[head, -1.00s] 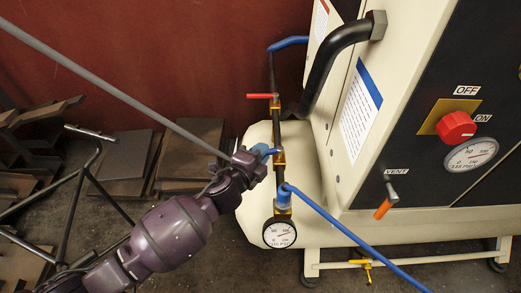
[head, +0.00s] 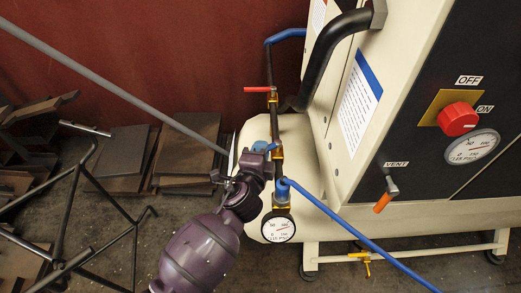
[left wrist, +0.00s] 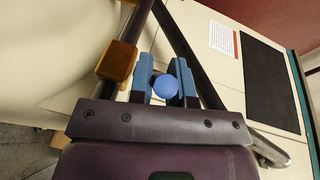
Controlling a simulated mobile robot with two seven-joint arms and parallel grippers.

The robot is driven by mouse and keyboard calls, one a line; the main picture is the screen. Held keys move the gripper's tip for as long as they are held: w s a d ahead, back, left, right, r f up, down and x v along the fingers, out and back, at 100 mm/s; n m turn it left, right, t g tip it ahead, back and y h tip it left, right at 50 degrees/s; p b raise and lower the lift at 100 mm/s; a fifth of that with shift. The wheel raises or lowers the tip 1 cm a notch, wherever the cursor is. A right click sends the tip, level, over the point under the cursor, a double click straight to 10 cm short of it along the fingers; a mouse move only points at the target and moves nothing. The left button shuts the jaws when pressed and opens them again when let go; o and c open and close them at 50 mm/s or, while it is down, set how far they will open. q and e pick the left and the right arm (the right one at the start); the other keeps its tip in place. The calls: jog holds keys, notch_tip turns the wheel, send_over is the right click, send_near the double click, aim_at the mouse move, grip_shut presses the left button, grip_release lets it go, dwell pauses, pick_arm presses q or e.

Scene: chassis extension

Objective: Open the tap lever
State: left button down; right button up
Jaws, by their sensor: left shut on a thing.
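In the left wrist view a round blue lever end (left wrist: 166,87) sits between the two blue fingers of my left gripper (left wrist: 166,72). The gripper is shut on it. In the head view my left gripper (head: 264,149) is at the left side of the dark vertical pipe (head: 274,125), by a brass valve fitting (head: 277,154). The fitting also shows left of the fingers in the wrist view (left wrist: 117,61). The fingers and wrist mostly hide the lever in the head view. My right gripper is not in view.
A red lever (head: 258,89) sits higher on the pipe. A round gauge (head: 278,227) and a blue hose (head: 340,224) are below. The cream machine with its black panel (head: 430,130) stands at right. Metal plates and a frame (head: 128,158) lie at left.

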pick_arm(q)
jog(key=c, duration=1.1)
grip_release()
jog(key=shift+s, duration=0.15)
jog(key=shift+p+v, duration=1.15)
jog(key=shift+v, duration=4.15)
